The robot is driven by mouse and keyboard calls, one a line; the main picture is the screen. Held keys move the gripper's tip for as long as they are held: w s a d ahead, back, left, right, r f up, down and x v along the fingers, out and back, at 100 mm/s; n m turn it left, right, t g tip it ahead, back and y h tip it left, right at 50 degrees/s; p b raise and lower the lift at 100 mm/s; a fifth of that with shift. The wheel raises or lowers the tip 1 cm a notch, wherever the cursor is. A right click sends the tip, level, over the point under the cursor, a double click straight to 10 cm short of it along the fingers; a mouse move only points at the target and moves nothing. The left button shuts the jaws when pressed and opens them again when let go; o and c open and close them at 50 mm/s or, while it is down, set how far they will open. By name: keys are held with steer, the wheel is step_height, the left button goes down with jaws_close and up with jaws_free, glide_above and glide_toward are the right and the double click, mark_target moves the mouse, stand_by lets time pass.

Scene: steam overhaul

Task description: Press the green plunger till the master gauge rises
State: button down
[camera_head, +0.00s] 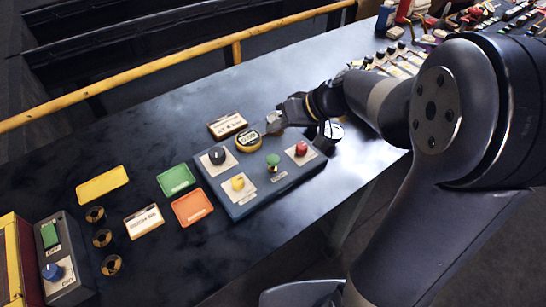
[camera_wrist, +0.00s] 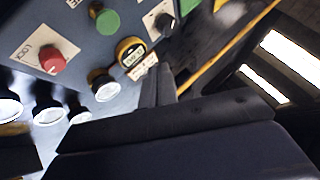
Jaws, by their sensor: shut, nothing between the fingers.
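The green plunger (camera_head: 272,160) stands upright on a blue-grey control box (camera_head: 245,207), between a yellow button (camera_head: 238,182) and a red button (camera_head: 301,148). The plunger also shows at the top of the wrist view (camera_wrist: 108,22). A round yellow-rimmed gauge (camera_head: 249,140), possibly the master gauge, is at the box's far edge; its reading is too small to tell. It also shows in the wrist view (camera_wrist: 131,52). My gripper (camera_head: 284,110) is shut and empty, beyond the box's far edge and apart from the plunger. Its fingers show in the wrist view (camera_wrist: 160,86).
A black knob (camera_head: 217,155) is on the box's left. Yellow, green (camera_head: 176,180) and orange (camera_head: 193,207) plates lie left of it. A yellow rail (camera_head: 150,76) runs behind the bench. Levers and small parts crowd the far right.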

steer(key=b, duration=0.4)
glide_above(273, 160)
steer(key=d, duration=0.1)
step_height(273, 160, down, 7)
steer(key=shift+f, duration=0.1)
steer(key=shift+f+b, duration=0.75)
steer(key=shift+b, duration=0.15)
steer(key=shift+f, duration=0.15)
stand_by(0.9)
steer(key=shift+f+b, duration=0.3)
steer(key=shift+b, duration=0.45)
steer(key=shift+s+f+b, duration=0.1)
steer(key=shift+f+b, duration=1.2)
steer(key=shift+b, duration=0.4)
stand_by(1.1)
steer(key=shift+r, duration=0.15)
steer(key=shift+r+p, duration=0.75)
steer(key=shift+r, duration=0.85)
